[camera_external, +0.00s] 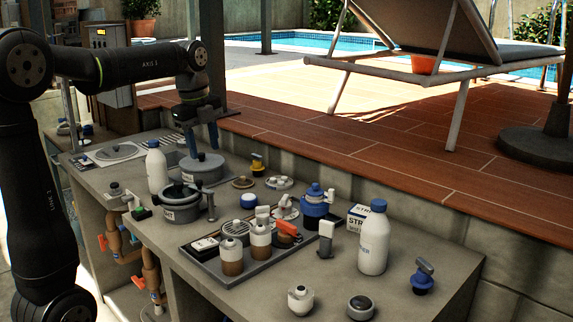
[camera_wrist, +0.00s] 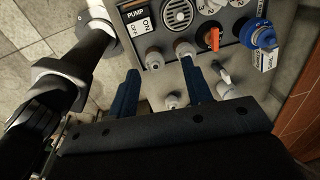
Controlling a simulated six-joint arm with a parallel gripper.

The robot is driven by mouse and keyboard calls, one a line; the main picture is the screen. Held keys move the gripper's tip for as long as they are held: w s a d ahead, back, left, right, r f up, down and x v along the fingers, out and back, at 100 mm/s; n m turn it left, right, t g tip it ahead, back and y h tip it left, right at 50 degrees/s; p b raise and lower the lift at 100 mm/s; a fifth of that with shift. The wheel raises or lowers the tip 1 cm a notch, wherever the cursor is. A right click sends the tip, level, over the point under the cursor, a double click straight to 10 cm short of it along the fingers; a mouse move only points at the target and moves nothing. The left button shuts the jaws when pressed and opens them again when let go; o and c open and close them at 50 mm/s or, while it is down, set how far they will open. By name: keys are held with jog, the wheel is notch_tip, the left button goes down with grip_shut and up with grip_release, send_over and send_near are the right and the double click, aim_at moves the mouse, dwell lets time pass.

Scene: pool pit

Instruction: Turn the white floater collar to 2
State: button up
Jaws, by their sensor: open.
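The white floater (camera_external: 300,299), a small squat white body with a grey cap, stands upright near the bench's front edge in the external view. Its collar markings are too small to read.
A dark tray (camera_external: 262,268) holds two brown jars (camera_external: 232,255), an orange handle (camera_external: 288,229) and a blue valve (camera_external: 315,203). A white bottle (camera_external: 374,245), a white lever (camera_external: 325,236) and a round puck (camera_external: 361,307) stand near the floater. Bare bench lies between them.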

jog(key=shift+w+d+n, duration=0.3)
jog(key=shift+d+n, duration=0.1)
jog(key=shift+n, duration=0.2)
jog(key=shift+c, duration=0.5)
jog(key=w+d+n+g+h, duration=0.15)
jog(key=w+d+n, duration=0.35)
jog(key=n, duration=0.5)
jog(key=n+g+h, duration=0.3)
jog(key=n+h, duration=0.3)
jog(key=n, duration=2.3)
send_near(332, 190)
jog(key=x, duration=1)
jog(key=shift+w+f, duration=0.1)
jog(key=shift+f, duration=0.1)
grip_shut()
